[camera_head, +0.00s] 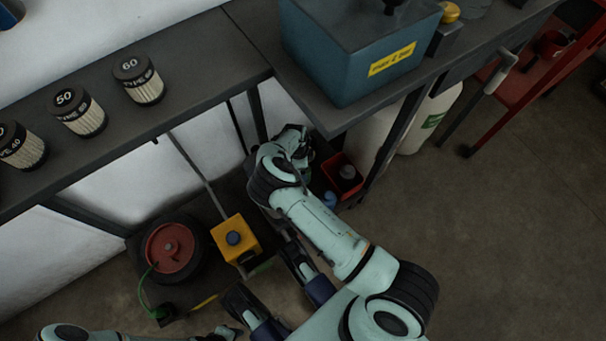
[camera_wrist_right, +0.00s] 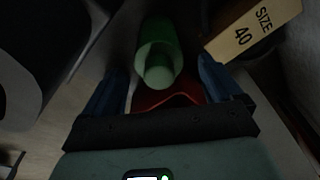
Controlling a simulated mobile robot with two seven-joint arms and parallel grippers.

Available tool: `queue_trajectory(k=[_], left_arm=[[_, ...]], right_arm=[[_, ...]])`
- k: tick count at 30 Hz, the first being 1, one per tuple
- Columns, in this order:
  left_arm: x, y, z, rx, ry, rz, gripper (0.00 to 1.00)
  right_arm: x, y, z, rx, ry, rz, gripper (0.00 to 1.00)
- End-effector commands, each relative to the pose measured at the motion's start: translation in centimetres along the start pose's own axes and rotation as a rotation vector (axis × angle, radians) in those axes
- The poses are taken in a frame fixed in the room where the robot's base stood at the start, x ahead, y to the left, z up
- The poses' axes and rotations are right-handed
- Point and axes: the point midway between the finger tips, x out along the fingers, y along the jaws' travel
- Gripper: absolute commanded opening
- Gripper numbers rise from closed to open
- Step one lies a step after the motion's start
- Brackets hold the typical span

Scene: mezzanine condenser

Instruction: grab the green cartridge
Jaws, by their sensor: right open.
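The green cartridge (camera_wrist_right: 158,38) shows in the right wrist view as a green cylinder with a paler round end facing the camera. My right gripper (camera_wrist_right: 162,70) is open, with one blue finger on each side of the cartridge's near end. Dark gaps show between it and the fingers; I cannot tell how deep it sits between them. In the head view my right arm reaches down below the bench, and its links hide most of the gripper and the cartridge. My left arm shows only along the bottom left edge, and its jaws are out of sight.
A tan SIZE 40 label (camera_wrist_right: 254,30) is close beside the right finger. A red surface (camera_wrist_right: 165,98) lies below the cartridge. A red bin (camera_head: 342,188) stands beside my right arm. A yellow box (camera_head: 232,254) and a red reel (camera_head: 172,247) are left. Filters (camera_head: 146,86) stand on the bench.

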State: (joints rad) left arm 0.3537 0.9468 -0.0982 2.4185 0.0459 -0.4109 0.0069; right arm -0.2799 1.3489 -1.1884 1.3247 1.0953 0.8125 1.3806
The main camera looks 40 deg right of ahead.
Motion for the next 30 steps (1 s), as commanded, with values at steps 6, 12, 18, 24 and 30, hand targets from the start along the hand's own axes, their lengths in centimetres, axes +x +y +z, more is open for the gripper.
queue_trajectory(k=[6,12,18,24,30], left_arm=[[0.32,-0.49,0.54,-0.007,-0.022,-0.010,0.43],[0.28,-0.46,0.52,-0.007,-0.021,-0.009,0.43],[0.28,-0.43,0.49,-0.006,-0.020,-0.009,0.43],[0.28,-0.41,0.48,-0.005,-0.020,-0.008,0.43],[0.08,-0.19,0.23,-0.002,-0.009,-0.004,0.43]], right_arm=[[1.22,0.02,0.04,-0.001,-0.001,0.000,0.92],[1.16,0.02,0.04,-0.001,-0.001,0.000,0.76],[1.15,0.02,0.03,-0.001,-0.001,0.000,0.11],[1.11,-0.01,0.04,-0.001,-0.001,-0.001,0.06],[0.33,-0.07,-0.01,0.000,-0.003,-0.002,0.06]])
